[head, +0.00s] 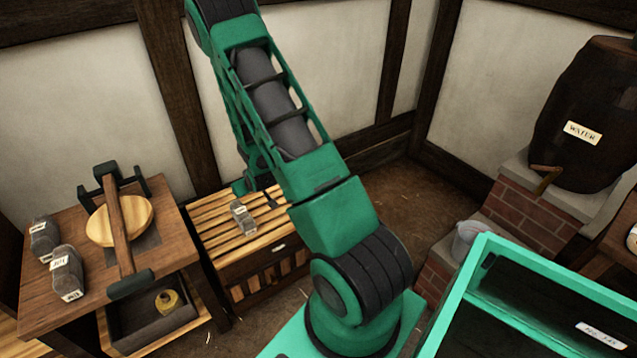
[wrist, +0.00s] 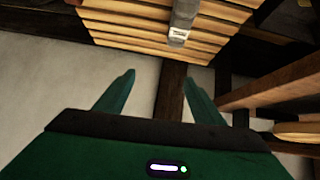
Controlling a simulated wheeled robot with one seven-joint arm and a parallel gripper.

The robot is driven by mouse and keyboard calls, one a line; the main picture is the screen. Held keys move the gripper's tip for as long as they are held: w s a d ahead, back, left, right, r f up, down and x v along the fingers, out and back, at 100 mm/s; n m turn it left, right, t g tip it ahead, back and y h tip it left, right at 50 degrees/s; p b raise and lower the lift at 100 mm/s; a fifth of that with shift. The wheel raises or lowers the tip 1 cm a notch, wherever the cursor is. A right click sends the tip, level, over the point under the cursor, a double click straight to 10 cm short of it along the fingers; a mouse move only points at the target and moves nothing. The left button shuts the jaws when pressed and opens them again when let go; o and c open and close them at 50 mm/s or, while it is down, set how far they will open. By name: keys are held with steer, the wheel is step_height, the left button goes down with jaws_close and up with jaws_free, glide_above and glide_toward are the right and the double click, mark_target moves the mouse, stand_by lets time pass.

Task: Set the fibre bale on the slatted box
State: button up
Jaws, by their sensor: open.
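The slatted box (head: 222,240) stands on the floor right of the wooden bench; its slatted top (wrist: 120,22) also fills the top of the wrist view. A small grey bale with a pale label (head: 242,217) lies on the slats; it shows too in the wrist view (wrist: 184,14). I take it for the fibre bale, but its label is too small to read. My gripper (wrist: 160,73) is open and empty, with its fingers apart from the bale and the box. In the head view my gripper is mostly hidden behind my arm.
Two grey labelled bundles (head: 43,239) (head: 66,270) lie on the bench (head: 50,312), beside a round wooden piece (head: 105,222) and a mallet-like tool (head: 122,225). A water barrel (head: 590,105) stands on brick at the right. A metal bucket (head: 466,241) is below it.

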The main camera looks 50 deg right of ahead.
steer(key=s+r+m+g, duration=0.2)
steer(key=s+r+g, duration=0.3)
steer(key=s+r, duration=1.2)
steer(key=s+a+r+g+y, duration=0.1)
steer(key=s+a+r, duration=0.2)
steer(key=s, duration=0.4)
steer(key=s+a+r+m+g+y, duration=0.1)
steer(key=s+a+r, duration=0.2)
steer(key=s+r, duration=0.2)
steer(key=s+a+r+g+y, duration=0.1)
steer(key=s+a+r, duration=0.2)
steer(key=s, duration=0.7)
steer(key=shift+s+r+g, duration=0.25)
steer(key=shift+r+g, duration=0.05)
steer(key=shift+r, duration=0.45)
steer(key=shift+w+f, duration=0.25)
steer(key=shift+w, duration=0.35)
